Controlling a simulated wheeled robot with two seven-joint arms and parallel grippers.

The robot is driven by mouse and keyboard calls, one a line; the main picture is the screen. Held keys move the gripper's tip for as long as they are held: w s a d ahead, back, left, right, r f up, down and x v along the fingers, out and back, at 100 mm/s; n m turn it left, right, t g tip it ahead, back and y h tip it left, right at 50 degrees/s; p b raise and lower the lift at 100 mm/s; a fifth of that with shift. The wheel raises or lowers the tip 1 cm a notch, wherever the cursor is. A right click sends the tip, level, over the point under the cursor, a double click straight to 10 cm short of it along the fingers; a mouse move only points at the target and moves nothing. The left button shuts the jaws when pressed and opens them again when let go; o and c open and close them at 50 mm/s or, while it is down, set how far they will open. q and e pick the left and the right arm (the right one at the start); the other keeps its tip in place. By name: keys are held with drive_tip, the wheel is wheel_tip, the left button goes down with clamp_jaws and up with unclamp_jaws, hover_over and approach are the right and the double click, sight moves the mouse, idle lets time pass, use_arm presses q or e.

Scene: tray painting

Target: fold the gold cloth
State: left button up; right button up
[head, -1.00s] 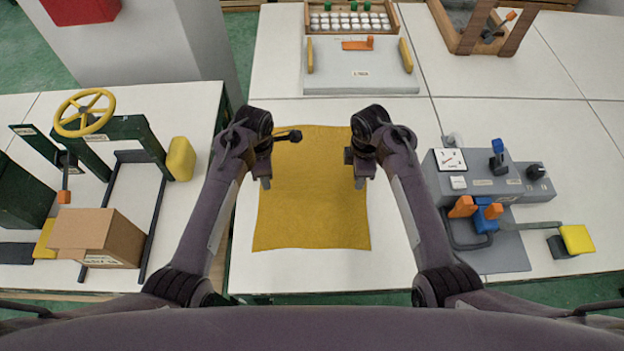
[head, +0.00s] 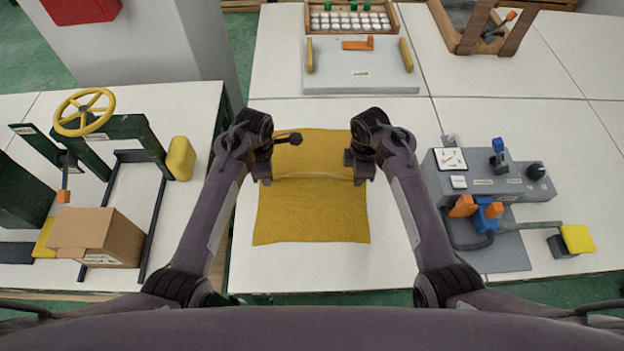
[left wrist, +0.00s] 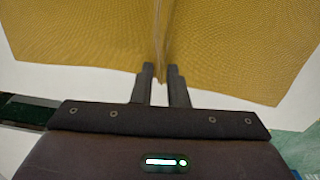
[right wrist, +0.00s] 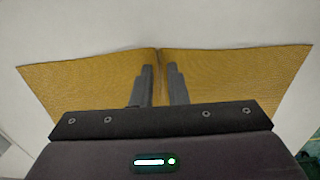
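The gold cloth (head: 310,215) lies on the white table, with a low raised ridge running across its middle between my two grippers. My left gripper (head: 264,180) is at the cloth's left edge. In the left wrist view its fingers (left wrist: 162,70) are closed about a pinched, raised fold of cloth (left wrist: 80,45). My right gripper (head: 360,180) is at the right edge. In the right wrist view its fingers (right wrist: 159,70) also close about a pinched crease in the cloth (right wrist: 230,75). The far and near parts of the cloth lie flat.
A grey panel (head: 360,75) with yellow handles stands beyond the cloth. A grey control box (head: 500,180) with levers is to the right. A cardboard box (head: 95,238) and a yellow handwheel (head: 84,112) are on the left table. Bare table lies around the cloth.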

use_arm(q)
clamp_jaws()
use_arm(e)
clamp_jaws()
